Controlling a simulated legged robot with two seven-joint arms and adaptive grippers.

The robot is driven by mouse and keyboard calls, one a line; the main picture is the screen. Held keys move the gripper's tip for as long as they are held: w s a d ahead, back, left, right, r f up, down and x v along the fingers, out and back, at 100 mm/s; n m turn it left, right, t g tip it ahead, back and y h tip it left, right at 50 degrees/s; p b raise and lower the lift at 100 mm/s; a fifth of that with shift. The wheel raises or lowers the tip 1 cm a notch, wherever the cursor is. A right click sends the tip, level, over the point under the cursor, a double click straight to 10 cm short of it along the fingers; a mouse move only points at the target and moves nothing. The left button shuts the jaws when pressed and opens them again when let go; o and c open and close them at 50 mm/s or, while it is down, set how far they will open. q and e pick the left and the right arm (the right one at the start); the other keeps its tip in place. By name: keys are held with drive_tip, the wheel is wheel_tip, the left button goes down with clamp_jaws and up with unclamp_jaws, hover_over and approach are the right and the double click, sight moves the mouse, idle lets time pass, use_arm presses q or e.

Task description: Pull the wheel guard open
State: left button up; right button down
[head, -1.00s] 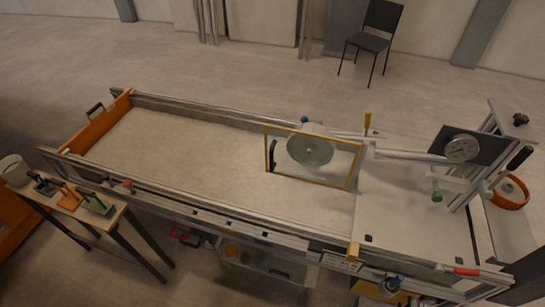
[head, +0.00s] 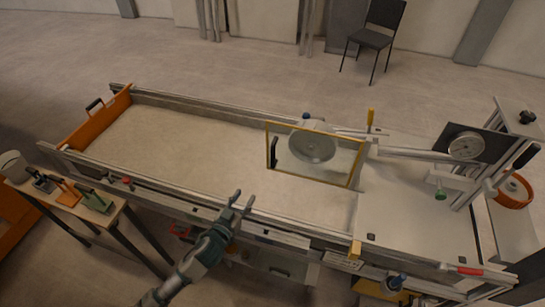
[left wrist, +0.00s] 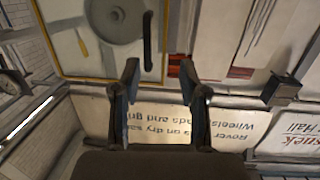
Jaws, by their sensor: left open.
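The wheel guard (head: 335,179) is a clear panel in a yellow frame, standing in front of the grey wheel (head: 312,146) on the sandbed. Its black handle (head: 273,152) is at the panel's left side. In the left wrist view the guard's frame (left wrist: 63,40) fills the upper left, with the handle (left wrist: 147,40) upright near its right edge. My left gripper (head: 243,202) is open and empty near the sandbed's front rail, left of and nearer than the handle. In the left wrist view its fingers (left wrist: 160,70) are apart, with the handle beyond them. My right gripper is out of view.
The sandbed's front rail (head: 300,226) runs below the guard. A side table (head: 62,205) with small tools stands at left. The sand left of the guard is clear.

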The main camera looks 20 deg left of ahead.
sight(273, 156)
use_arm(q)
drive_tip(key=shift+m+t+h, duration=0.5)
drive_tip(key=shift+t+h, duration=0.1)
drive_tip(key=shift+h, duration=0.2)
drive_tip(key=r+x, duration=0.1)
drive_tip(key=x, duration=0.5)
drive_tip(key=r+p+x, duration=0.1)
drive_tip(key=x, duration=0.5)
drive_tip(key=d+r+p+x, duration=0.1)
drive_tip(key=x, duration=0.5)
drive_tip(key=shift+w, duration=0.2)
clamp_jaws()
